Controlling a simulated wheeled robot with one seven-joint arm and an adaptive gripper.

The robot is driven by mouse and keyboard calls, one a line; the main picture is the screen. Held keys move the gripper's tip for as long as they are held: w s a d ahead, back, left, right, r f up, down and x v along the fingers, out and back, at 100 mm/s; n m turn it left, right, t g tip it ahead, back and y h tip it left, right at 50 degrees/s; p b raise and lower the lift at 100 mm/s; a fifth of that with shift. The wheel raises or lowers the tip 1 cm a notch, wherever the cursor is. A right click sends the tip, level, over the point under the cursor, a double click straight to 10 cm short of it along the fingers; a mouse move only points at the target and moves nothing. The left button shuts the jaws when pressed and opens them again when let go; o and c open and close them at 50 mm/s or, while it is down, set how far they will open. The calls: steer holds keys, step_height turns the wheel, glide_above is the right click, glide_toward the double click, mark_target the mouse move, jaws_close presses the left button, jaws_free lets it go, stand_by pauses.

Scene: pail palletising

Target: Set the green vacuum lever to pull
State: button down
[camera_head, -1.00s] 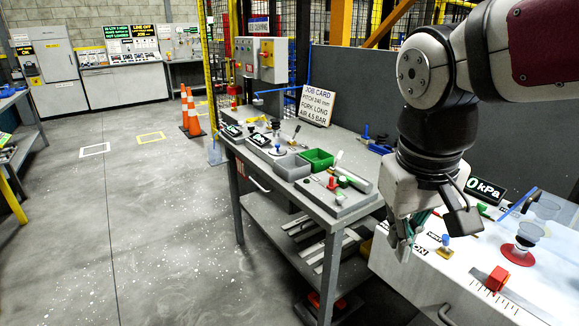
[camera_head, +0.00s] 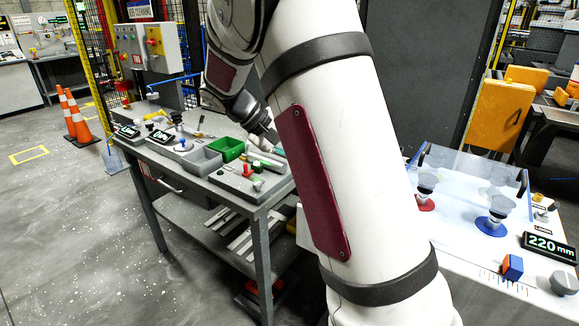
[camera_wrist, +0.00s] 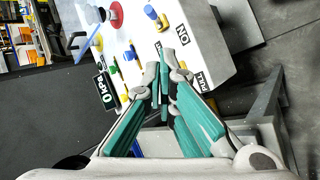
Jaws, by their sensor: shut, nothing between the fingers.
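The white console (camera_wrist: 225,57) fills the upper middle of the wrist view, with ON and PULL labels and a 0 kPa display (camera_wrist: 104,88). My gripper (camera_wrist: 165,70) has teal fingers with the tips together, over or close to the console edge, left of the PULL label (camera_wrist: 201,82). A small green knob (camera_wrist: 113,68) shows near the display; I cannot tell whether it is the vacuum lever. My fingertips hide part of the panel, so contact cannot be judged. In the head view my arm covers the console's left part and the fingertips.
A grey bench (camera_head: 185,160) with a green bin (camera_head: 227,149) stands left of my arm. On the console's right part are suction cups (camera_head: 496,213), a blue-and-orange block (camera_head: 512,266) and a 220 mm display (camera_head: 549,246). Open floor lies at the left, with orange cones (camera_head: 77,121).

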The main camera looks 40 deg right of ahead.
steer(key=w+d+f+g+h, duration=0.2)
steer(key=w+d+f+h, duration=0.6)
steer(key=w+f, duration=0.4)
steer(key=p+x, duration=0.2)
steer(key=x, duration=0.8)
steer(key=shift+r, duration=0.1)
steer(key=shift+s+a+r+p, duration=0.25)
steer(key=shift+s+a, duration=0.1)
steer(key=shift+a, duration=0.25)
steer(key=shift+s+a+r+p, duration=0.1)
steer(key=shift+s+a+p, duration=0.2)
steer(key=shift+a, duration=0.35)
steer(key=shift+s+a, duration=0.35)
steer(key=shift+a, duration=0.15)
